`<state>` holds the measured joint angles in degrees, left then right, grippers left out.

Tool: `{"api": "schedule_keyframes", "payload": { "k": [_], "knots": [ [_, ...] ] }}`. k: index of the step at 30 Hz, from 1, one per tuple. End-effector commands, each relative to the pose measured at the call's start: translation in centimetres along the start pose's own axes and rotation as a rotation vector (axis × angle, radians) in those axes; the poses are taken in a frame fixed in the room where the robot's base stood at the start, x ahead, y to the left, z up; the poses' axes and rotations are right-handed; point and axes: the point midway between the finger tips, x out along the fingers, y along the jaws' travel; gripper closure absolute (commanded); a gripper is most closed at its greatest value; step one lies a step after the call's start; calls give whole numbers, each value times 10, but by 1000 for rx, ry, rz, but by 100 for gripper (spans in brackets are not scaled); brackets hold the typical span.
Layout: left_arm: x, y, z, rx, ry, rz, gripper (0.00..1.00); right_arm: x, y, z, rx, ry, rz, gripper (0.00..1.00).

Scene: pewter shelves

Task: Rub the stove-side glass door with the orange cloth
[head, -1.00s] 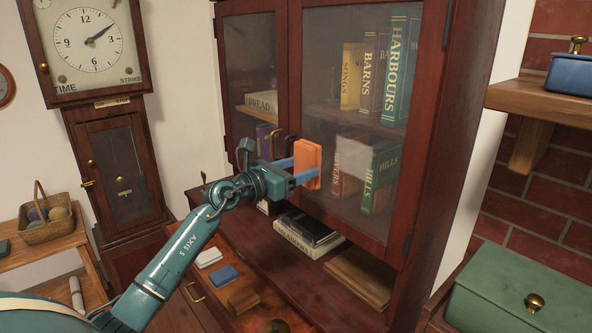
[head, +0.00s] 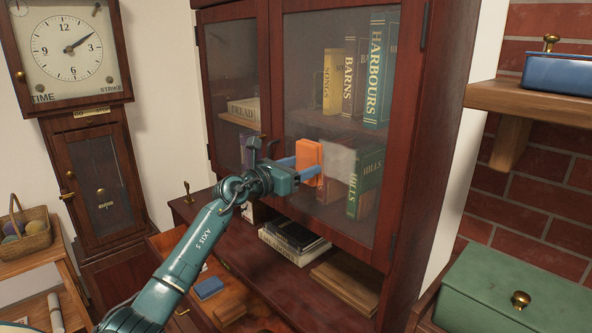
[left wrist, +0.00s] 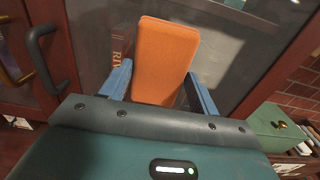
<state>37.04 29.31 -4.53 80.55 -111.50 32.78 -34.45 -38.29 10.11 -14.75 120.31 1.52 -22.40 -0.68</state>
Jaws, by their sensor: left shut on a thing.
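The orange cloth (head: 308,158), a thick folded pad, is held upright between the blue fingers of my left gripper (head: 309,165), which is shut on it. In the left wrist view the cloth (left wrist: 166,58) stands between both fingers. It is at the right-hand glass door (head: 310,110) of the dark wood cabinet, the door nearer the brick wall. A pale hazy patch (head: 340,162) on that glass lies just right of the cloth, and it also shows in the left wrist view (left wrist: 215,50). I cannot tell whether the cloth touches the glass. My right gripper is out of view.
Books stand behind the glass. Below is an open shelf with stacked books (head: 292,240) and an open drawer (head: 235,295). Door handles (left wrist: 45,60) are left of the gripper. A green box (head: 515,290) and a wooden wall shelf (head: 535,100) are at the right.

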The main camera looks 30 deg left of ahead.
Motion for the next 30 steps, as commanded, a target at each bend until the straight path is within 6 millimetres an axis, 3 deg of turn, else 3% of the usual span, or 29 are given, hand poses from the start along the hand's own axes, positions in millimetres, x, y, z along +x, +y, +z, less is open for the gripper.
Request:
{"api": "schedule_keyframes", "payload": {
  "k": [30],
  "knots": [
    [11,0,0,-3,-1,0,61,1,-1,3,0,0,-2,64]
  ]
}}
